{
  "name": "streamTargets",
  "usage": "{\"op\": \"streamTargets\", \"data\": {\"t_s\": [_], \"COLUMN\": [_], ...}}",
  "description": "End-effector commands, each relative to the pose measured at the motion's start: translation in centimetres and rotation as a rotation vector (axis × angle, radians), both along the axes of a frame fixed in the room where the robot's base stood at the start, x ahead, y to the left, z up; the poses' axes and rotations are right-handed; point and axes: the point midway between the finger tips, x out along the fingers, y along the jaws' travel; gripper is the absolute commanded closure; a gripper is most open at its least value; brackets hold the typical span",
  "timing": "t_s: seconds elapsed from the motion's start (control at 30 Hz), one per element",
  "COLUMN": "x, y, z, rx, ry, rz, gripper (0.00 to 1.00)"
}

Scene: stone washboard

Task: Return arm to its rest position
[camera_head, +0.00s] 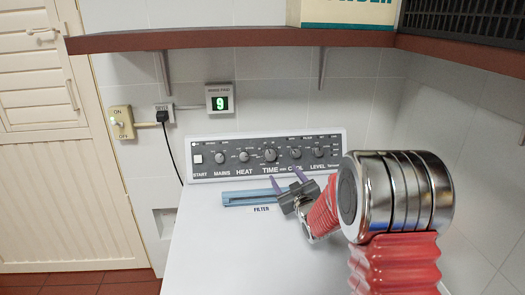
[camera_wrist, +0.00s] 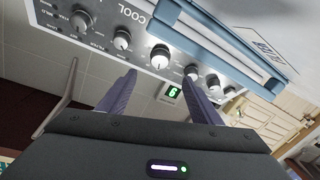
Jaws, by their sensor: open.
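My arm enters from the lower right in the head view, with its red bellows and chrome joint bent toward the left. My gripper (camera_head: 287,180) is in front of the control panel (camera_head: 268,157), near the TIME and COOL knobs. Its two purple fingers are apart with nothing between them. In the wrist view, my gripper (camera_wrist: 160,73) also shows open and empty, with the panel's knobs (camera_wrist: 160,56) beyond it. Whether the fingertips touch the panel cannot be told.
The blue filter handle (camera_head: 250,197) lies left of my gripper on the white machine top (camera_head: 235,255). A brown shelf (camera_head: 230,37) with a box (camera_head: 347,12) hangs above. A wall switch (camera_head: 121,122), a plug (camera_head: 163,115) and a display reading 9 (camera_head: 220,103) are behind.

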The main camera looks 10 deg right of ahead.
Motion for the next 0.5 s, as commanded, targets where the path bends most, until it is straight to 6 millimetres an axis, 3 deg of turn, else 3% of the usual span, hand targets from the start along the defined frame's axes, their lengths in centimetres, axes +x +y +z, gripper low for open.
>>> {"op": "streamTargets", "data": {"t_s": [0.27,0.5], "x": [-2.2,-5.7], "y": [-0.3,-0.8], "z": [2.8,4.9], "rx": [-0.001,0.009], "ry": [0.102,0.227], "rz": [-0.054,-0.117], "gripper": [0.41,0.41]}}
